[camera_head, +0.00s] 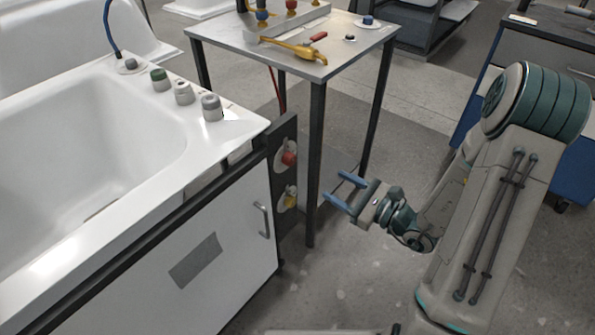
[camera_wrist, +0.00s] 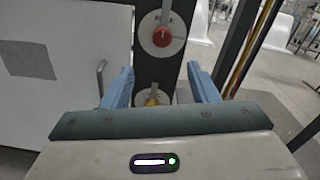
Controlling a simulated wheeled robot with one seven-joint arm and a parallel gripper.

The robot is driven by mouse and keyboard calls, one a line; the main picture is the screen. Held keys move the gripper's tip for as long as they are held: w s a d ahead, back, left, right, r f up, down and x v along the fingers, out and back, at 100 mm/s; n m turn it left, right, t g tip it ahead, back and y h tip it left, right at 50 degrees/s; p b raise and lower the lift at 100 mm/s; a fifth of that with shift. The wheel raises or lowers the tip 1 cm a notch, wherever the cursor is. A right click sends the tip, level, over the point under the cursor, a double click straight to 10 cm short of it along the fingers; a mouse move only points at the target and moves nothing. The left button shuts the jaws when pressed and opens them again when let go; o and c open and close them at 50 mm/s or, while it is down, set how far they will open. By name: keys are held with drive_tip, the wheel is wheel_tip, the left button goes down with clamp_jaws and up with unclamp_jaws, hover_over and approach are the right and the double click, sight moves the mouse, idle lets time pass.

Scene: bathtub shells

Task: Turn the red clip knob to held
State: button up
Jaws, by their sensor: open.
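The red clip knob (camera_head: 289,158) sits on a pale round plate on a dark upright panel at the tub's right end. In the wrist view the red knob (camera_wrist: 162,36) is above and between my fingers, with a pointer and small marks on its plate that are too small to read. My gripper (camera_head: 341,191) is open and empty, to the right of the panel and apart from it. In the wrist view my gripper (camera_wrist: 160,84) shows its two blue fingers spread wide.
A yellow knob (camera_head: 291,197) is below the red one on the same panel. A white door with a handle (camera_head: 262,220) is to the left. A table (camera_head: 330,62) with tools stands behind, its dark leg (camera_head: 316,165) close to the panel. Open floor lies in front.

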sight(293, 161)
drive_tip(key=b+x, duration=0.1)
drive_tip(key=x, duration=1.2)
drive_tip(key=shift+w+a+f+b, duration=0.1)
drive_tip(key=shift+w+a+b, duration=0.05)
drive_tip(key=shift+w+b, duration=0.25)
drive_tip(key=c, duration=1)
